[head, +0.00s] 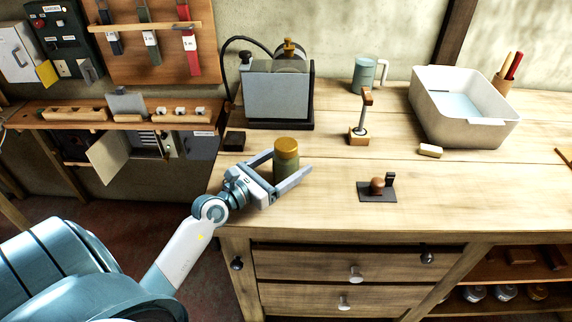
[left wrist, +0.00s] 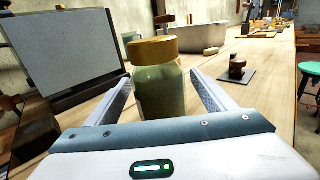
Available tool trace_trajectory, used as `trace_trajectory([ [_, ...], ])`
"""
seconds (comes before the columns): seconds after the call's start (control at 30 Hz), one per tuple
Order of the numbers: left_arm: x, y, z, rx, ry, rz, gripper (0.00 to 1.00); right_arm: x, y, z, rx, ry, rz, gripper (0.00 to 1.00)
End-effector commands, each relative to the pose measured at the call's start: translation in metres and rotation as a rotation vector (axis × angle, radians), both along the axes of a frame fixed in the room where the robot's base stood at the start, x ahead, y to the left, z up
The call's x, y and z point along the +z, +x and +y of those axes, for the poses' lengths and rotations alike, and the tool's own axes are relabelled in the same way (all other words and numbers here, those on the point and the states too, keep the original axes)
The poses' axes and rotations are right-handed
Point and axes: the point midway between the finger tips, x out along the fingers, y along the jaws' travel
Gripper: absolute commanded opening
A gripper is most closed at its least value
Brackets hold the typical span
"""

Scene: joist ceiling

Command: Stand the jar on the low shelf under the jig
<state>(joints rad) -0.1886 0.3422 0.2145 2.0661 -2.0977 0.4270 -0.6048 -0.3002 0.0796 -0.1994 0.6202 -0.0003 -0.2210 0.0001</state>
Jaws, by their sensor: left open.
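The jar (head: 286,168), greenish glass with a gold-brown lid, stands upright on the workbench near its left front. It also shows in the left wrist view (left wrist: 159,88). My left gripper (head: 289,162) is open, with one finger on each side of the jar; in the left wrist view (left wrist: 162,85) a narrow gap shows beside each finger. A low shelf (head: 478,272) is open under the bench at the lower right, partly cut off by the frame. I cannot tell which bench item is the jig; a dark plate with a brown knob (head: 377,188) is one small fixture. My right gripper is not in view.
A grey machine (head: 277,95) stands behind the jar. A small upright tool (head: 361,118), a mug (head: 365,75) and a white tub (head: 425,92) are farther back. Several jars (head: 505,293) sit low at right. Drawers (head: 345,262) front the bench. The right front bench top is clear.

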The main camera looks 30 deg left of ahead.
Motion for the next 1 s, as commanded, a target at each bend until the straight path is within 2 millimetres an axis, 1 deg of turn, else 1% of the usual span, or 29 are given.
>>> trace_trajectory([
  [0.03,0.002,0.008,-0.001,-0.001,0.0,0.0,0.77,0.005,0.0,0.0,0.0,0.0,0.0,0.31],
  [0.13,0.0,0.02,-0.004,0.0,0.0,-0.001,0.77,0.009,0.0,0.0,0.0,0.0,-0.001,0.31],
  [0.3,-0.001,0.034,-0.007,0.0,-0.001,-0.001,0.77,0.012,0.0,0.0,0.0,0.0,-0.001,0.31],
  [0.8,-0.003,0.035,-0.008,0.0,-0.001,0.0,0.77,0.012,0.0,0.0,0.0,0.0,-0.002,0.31],
  [0.83,-0.003,0.035,-0.008,0.0,-0.001,0.0,0.72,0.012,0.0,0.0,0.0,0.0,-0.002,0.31],
  [0.87,-0.003,0.035,-0.008,0.0,-0.001,-0.001,0.65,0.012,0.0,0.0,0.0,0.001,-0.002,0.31],
  [0.9,-0.003,0.035,-0.008,0.0,-0.001,0.0,0.55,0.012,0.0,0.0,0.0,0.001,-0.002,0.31],
  [0.97,-0.003,0.035,-0.008,0.0,-0.001,0.0,0.41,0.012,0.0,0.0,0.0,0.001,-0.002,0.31],
  [1.0,-0.003,0.035,-0.008,0.0,-0.001,0.0,0.31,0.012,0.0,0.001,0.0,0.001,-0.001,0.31],
])
